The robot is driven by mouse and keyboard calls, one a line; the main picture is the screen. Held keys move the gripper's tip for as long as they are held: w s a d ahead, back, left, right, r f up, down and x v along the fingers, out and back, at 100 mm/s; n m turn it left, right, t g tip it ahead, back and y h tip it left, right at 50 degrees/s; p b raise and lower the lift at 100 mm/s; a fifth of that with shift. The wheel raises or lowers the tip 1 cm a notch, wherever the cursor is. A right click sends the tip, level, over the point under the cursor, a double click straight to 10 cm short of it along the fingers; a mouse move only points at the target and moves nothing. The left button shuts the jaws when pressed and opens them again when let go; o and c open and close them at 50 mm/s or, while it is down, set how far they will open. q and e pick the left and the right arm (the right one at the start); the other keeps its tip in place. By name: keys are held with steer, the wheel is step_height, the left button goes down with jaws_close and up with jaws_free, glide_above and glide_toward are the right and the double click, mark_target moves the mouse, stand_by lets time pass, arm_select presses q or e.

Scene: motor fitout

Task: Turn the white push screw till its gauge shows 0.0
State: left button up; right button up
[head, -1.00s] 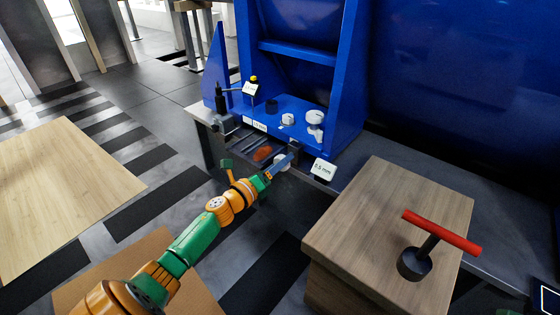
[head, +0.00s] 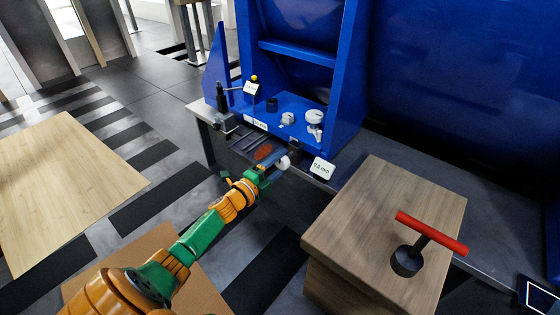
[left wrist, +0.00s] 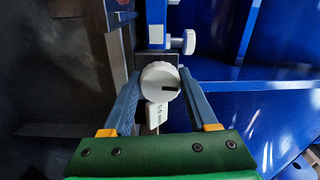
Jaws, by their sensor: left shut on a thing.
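The white push screw's round knob (left wrist: 158,78) sits between the fingertips of my left gripper (left wrist: 160,84) in the left wrist view, a dark mark on its face. In the head view the knob (head: 283,163) shows at the tip of my left gripper (head: 274,167). The gripper is shut on it. The gauge tag (head: 322,168) beside it seems to read 0.0 mm, though the print is small. The tag also shows below the knob in the left wrist view (left wrist: 154,115). My right gripper is out of view.
A blue machine frame (head: 340,105) stands behind, with other white fittings (head: 314,120) on its ledge and another tag (head: 250,88). A wooden block (head: 345,220) to the right carries a red-handled T-shaped tool (head: 432,234).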

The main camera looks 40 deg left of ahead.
arm_select(q)
steer(key=shift+n, duration=0.6)
steer(key=o, duration=1.4)
steer(key=shift+c, duration=0.2)
